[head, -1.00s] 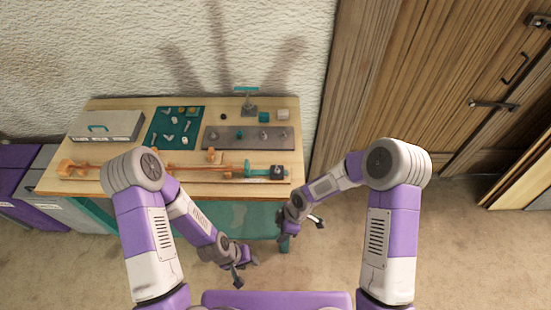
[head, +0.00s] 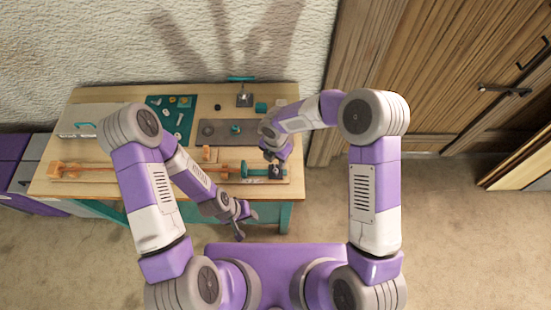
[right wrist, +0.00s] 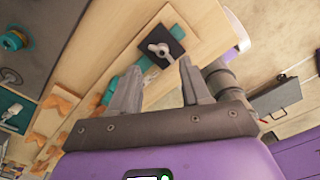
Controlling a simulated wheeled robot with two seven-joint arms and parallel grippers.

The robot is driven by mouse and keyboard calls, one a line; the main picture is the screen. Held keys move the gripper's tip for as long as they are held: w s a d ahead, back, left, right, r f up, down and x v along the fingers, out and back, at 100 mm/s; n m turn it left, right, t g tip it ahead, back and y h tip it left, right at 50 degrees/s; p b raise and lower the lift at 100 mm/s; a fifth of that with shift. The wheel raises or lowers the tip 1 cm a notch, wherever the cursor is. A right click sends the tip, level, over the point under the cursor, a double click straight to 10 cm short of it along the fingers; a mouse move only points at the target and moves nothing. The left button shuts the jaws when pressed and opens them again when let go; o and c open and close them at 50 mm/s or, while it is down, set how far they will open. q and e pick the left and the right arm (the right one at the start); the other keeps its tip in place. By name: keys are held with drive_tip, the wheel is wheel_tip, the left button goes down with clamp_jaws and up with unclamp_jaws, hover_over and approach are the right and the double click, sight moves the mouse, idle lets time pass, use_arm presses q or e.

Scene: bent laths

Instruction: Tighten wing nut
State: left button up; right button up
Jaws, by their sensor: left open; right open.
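A grey wing nut (right wrist: 159,49) sits on a dark square block (right wrist: 172,38) in the right wrist view. The block (head: 278,173) also shows at the right end of the lath fixture in the head view, where the wing nut is too small to make out well. My right gripper (head: 276,158) is over the table's right end, close to the block. In the right wrist view its fingers (right wrist: 157,75) are spread and empty, with the wing nut seen beyond the gap between them. My left gripper (head: 242,222) is open and empty at the table's front edge.
A long thin lath (head: 130,173) with orange wooden holders runs along the table front to a teal clamp (head: 250,171).

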sight(276, 170)
drive_tip(key=f, duration=0.6)
drive_tip(key=shift+s, duration=0.25)
drive_tip(key=shift+c, duration=0.3)
clamp_jaws()
